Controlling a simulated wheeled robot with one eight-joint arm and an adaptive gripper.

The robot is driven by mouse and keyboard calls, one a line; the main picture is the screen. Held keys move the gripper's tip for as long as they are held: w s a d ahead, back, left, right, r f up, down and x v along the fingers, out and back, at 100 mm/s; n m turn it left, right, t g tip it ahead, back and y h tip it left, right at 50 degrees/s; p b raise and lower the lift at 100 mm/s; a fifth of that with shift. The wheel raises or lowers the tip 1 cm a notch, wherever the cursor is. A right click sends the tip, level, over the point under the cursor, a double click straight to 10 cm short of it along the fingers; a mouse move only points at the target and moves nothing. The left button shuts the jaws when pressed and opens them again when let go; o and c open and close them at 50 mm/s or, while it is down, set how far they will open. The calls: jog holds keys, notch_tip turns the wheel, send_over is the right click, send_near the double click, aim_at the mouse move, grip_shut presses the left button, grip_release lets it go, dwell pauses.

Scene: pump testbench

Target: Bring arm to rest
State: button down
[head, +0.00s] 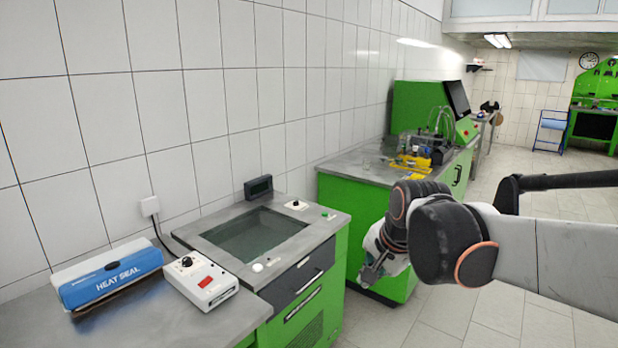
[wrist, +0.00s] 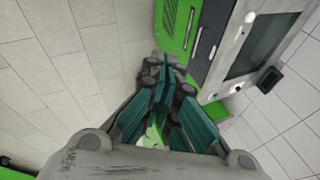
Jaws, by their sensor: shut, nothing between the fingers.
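My arm comes in from the right in the head view, bent at a black joint with orange rings. My gripper (head: 374,268) hangs at the arm's end, in front of the green cabinets and apart from them. In the wrist view my gripper (wrist: 165,85) shows its teal-edged fingers close together with nothing held between them. The fingertips point toward the floor beside the green cabinet with the sunken basin (wrist: 262,45).
The basin bench (head: 330,228) stands left of my gripper, the green pump testbench (head: 340,190) behind it. A blue heat seal box (head: 108,275) and a white controller (head: 200,282) lie on the front left counter. Tiled floor (head: 440,315) is free below the arm.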

jog(key=s+d+f+n, duration=0.1)
jog(key=s+d+n, duration=0.2)
jog(key=s, duration=0.7)
jog(key=s+d+f+n+t+h, duration=0.1)
jog(key=s+d+f+n, duration=0.1)
jog(key=s+d+n, duration=0.2)
jog(key=s+n, duration=0.3)
jog(key=s, duration=0.2)
jog(key=shift+s+f+t+h, duration=0.2)
jog(key=shift+s+t+h, duration=0.1)
jog(key=shift+s, duration=0.1)
